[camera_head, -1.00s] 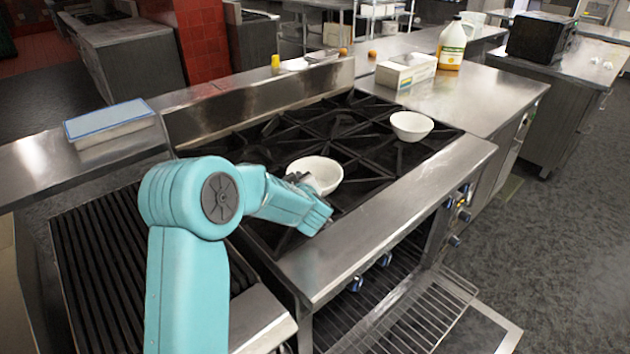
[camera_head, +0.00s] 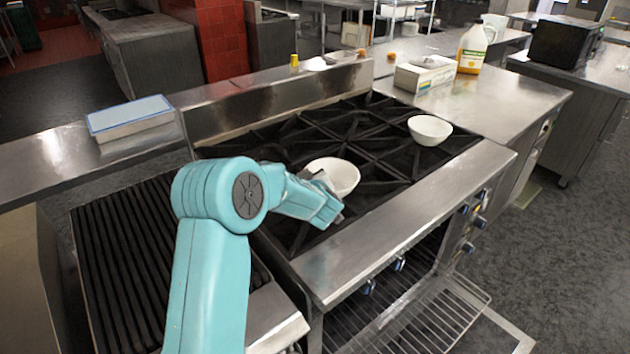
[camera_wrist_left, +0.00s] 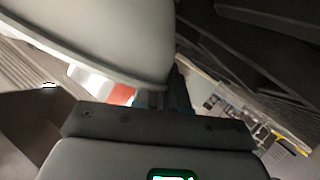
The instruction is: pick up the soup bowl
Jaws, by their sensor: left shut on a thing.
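A white soup bowl (camera_head: 334,175) is at my left gripper (camera_head: 318,178) over the near left part of the black stove grates. The gripper is shut on the bowl, at its left side in the head view. My teal left arm and wrist hide part of the fingers. In the left wrist view the bowl (camera_wrist_left: 110,35) fills the upper left, close against a finger (camera_wrist_left: 178,88). I cannot tell whether the bowl touches the grates. A second white bowl (camera_head: 430,130) stands on the far right of the stove. My right gripper is not in view.
The stove (camera_head: 350,235) has a steel front ledge, knobs and an open oven rack (camera_head: 440,320) below. A grill (camera_head: 130,260) is at left. A cardboard box (camera_head: 424,75) and a jug (camera_head: 472,48) stand on the steel counter behind. A blue-lidded tray (camera_head: 130,115) lies at left.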

